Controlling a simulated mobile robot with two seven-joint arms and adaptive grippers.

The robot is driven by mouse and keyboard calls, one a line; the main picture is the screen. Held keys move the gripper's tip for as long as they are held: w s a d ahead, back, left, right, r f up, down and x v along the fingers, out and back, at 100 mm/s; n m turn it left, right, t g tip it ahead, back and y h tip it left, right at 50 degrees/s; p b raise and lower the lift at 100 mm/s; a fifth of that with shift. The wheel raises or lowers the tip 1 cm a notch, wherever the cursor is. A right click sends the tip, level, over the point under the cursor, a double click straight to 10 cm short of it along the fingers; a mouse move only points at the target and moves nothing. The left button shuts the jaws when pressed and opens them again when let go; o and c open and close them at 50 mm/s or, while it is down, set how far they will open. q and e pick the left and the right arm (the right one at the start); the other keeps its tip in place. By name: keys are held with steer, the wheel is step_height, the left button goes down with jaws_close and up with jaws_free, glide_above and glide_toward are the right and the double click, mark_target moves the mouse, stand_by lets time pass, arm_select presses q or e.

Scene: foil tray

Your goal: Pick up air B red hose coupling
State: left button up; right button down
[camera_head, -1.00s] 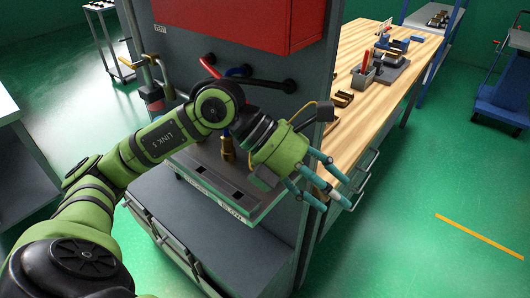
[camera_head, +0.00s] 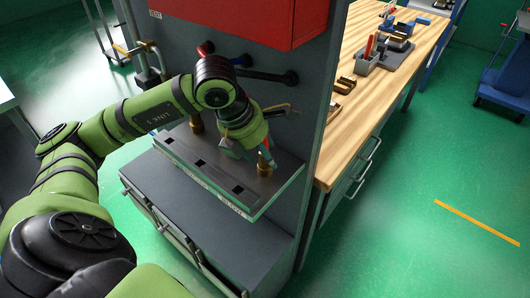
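A brass coupling (camera_head: 264,168) with a bit of red (camera_head: 266,145) just above it stands at the right part of the grey shelf plate. My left gripper (camera_head: 257,150) reaches down at this coupling from behind and to the left. Its fingers are mostly hidden behind the wrist and green palm, so I cannot tell whether they close on the coupling. A second brass coupling (camera_head: 196,123) stands farther left at the back of the plate, partly hidden by my arm. My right gripper is not in view.
The grey shelf plate (camera_head: 215,185) has several dark square slots and a labelled front edge. A red box (camera_head: 235,25) hangs above on the grey cabinet. Red, blue and black hose ends (camera_head: 270,76) stick out below it. A wooden workbench (camera_head: 355,120) stands to the right.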

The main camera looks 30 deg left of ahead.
arm_select(q)
steer(key=shift+w+f, duration=0.1)
steer(key=shift+f, duration=0.1)
jaws_close()
steer(key=shift+r, duration=0.1)
steer(key=shift+w+r, duration=0.1)
steer(key=shift+r, duration=0.4)
steer(key=r, duration=0.1)
steer(key=r+b, duration=0.1)
steer(key=r, duration=0.1)
steer(key=shift+s+d+r, duration=0.2)
steer(key=shift+s+r, duration=0.05)
steer(key=shift+s, duration=0.15)
steer(key=s+d+r+b, duration=0.2)
steer(key=s+r, duration=0.4)
steer(key=s, duration=0.4)
steer(key=shift+s+d+r+b, duration=0.2)
steer(key=shift+s+d+b, duration=0.1)
steer(key=shift+s, duration=0.1)
